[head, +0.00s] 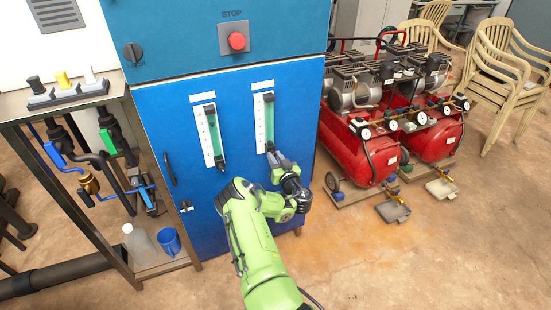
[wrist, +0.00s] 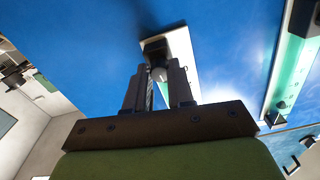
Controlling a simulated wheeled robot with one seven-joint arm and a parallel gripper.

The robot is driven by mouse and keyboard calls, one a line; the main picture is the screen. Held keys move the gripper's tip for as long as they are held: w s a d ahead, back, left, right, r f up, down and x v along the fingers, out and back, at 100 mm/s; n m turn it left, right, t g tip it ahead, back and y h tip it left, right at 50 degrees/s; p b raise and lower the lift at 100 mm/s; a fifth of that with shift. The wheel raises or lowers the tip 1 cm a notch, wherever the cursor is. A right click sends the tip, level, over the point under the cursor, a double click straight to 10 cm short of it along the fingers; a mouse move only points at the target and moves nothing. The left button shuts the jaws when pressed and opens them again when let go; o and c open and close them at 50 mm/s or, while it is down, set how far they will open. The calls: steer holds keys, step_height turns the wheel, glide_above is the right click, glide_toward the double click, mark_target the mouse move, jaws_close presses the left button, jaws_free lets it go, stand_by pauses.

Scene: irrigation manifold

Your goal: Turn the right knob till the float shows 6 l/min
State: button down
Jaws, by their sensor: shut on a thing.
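The right flow meter (head: 265,122) is a white-backed strip with a green tube on the blue cabinet door. Its lower end also shows in the wrist view (wrist: 183,50), with a dark block above the fingertips. My gripper (head: 277,160) is at the bottom of this meter, and its two fingers also show in the wrist view (wrist: 159,82). The float and the scale reading are too small to make out. The left flow meter (head: 210,135) has its own dark knob (head: 220,166), untouched.
The blue cabinet (head: 190,215) has a door handle (head: 169,168) at left and a red stop button (head: 237,40) above. Red compressors (head: 360,150) stand close on the right. A shelf stand (head: 75,97) with valves, a jug and a blue cup (head: 169,241) is on the left.

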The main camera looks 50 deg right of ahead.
steer(key=n, duration=0.4)
steer(key=shift+p, duration=0.4)
steer(key=n, duration=0.4)
steer(key=shift+f+n+b, duration=0.15)
steer(key=shift+n+b, duration=3.35)
steer(key=shift+n, duration=7.9)
steer(key=c, duration=1)
jaws_free()
steer(key=shift+a, duration=0.1)
